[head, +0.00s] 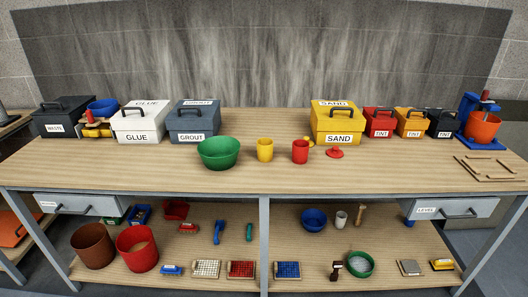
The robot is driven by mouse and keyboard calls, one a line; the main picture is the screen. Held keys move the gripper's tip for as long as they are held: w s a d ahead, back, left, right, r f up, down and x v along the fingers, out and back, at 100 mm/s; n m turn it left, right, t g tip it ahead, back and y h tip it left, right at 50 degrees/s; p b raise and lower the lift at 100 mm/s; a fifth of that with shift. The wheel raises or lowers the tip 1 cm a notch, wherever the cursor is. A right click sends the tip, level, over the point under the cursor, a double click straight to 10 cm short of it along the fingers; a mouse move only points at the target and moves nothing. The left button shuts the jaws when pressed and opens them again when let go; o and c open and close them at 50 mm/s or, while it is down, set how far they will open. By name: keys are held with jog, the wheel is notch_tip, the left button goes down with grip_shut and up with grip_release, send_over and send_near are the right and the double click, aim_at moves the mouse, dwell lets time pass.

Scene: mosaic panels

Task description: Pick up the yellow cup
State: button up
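The yellow cup (265,150) stands upright on the wooden workbench top (290,180), near the middle. A green bowl (218,153) is to its left, with a small gap. A red cup (300,152) stands to its right, apart from it. The yellow cup's full front is visible and nothing covers it. My gripper does not show in the head view.
Behind are the GLUE (140,122), GROUT (192,122) and SAND (338,123) boxes. A red lid-like piece (335,152) lies right of the red cup. The bench front before the cups is clear. A lower shelf (215,245) holds pots and tools.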

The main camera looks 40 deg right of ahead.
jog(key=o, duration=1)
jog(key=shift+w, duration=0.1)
